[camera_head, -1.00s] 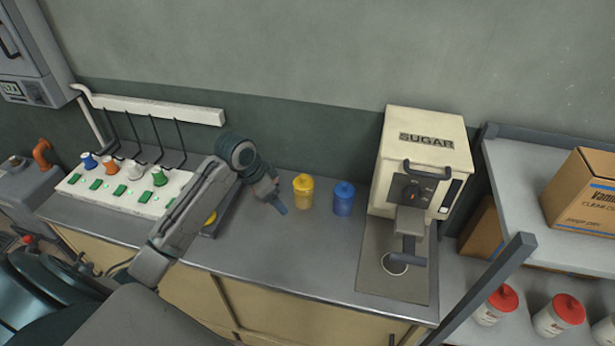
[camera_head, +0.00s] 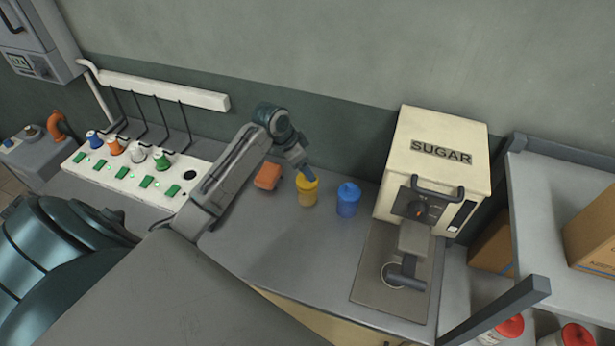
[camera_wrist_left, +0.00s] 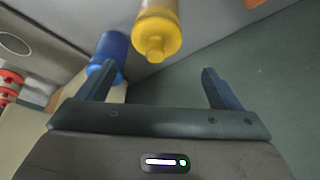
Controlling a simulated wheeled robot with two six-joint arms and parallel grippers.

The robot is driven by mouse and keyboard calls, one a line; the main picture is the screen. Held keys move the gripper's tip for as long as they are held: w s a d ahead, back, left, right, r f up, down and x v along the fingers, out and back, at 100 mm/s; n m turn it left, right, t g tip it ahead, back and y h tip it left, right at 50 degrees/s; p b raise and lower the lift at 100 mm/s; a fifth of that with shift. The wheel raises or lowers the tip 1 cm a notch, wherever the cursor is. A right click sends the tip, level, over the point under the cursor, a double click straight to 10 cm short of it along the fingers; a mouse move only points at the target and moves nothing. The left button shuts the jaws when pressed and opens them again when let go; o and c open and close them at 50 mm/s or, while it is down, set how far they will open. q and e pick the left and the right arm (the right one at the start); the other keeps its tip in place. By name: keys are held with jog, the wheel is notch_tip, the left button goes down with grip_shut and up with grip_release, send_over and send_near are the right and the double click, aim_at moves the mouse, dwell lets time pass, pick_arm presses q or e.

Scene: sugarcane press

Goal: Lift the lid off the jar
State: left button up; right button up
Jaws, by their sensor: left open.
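Two lidded jars stand upright on the grey counter (camera_head: 275,265): a yellow jar (camera_head: 307,198) and a blue jar (camera_head: 348,203) to its right. Each lid has a small knob. My left gripper (camera_head: 310,173) is at the top of the yellow jar in the head view, overlapping its lid. In the left wrist view my open, empty gripper (camera_wrist_left: 160,78) faces the yellow lid (camera_wrist_left: 157,38), whose knob is just beyond the fingertips, not between them. The blue jar (camera_wrist_left: 112,50) shows behind the left-hand finger. My right gripper is out of view.
The sugar machine (camera_head: 433,160) stands right of the jars. An orange block (camera_head: 267,176) lies left of the yellow jar, near my arm. A white panel (camera_head: 135,175) with several coloured knobs is at the left. The counter in front of the jars is clear.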

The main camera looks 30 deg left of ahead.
pick_arm(q)
jog(key=x, duration=0.1)
jog(key=p+x, duration=0.1)
jog(key=x, duration=0.1)
jog(key=p+x, duration=0.1)
jog(key=shift+s+d+f, duration=0.2)
jog(key=shift+s+f, duration=0.1)
jog(key=shift+f, duration=0.2)
jog(key=shift+w+f, duration=0.1)
jog(key=shift+f, duration=0.05)
jog(key=shift+c, duration=0.5)
jog(key=c, duration=0.9)
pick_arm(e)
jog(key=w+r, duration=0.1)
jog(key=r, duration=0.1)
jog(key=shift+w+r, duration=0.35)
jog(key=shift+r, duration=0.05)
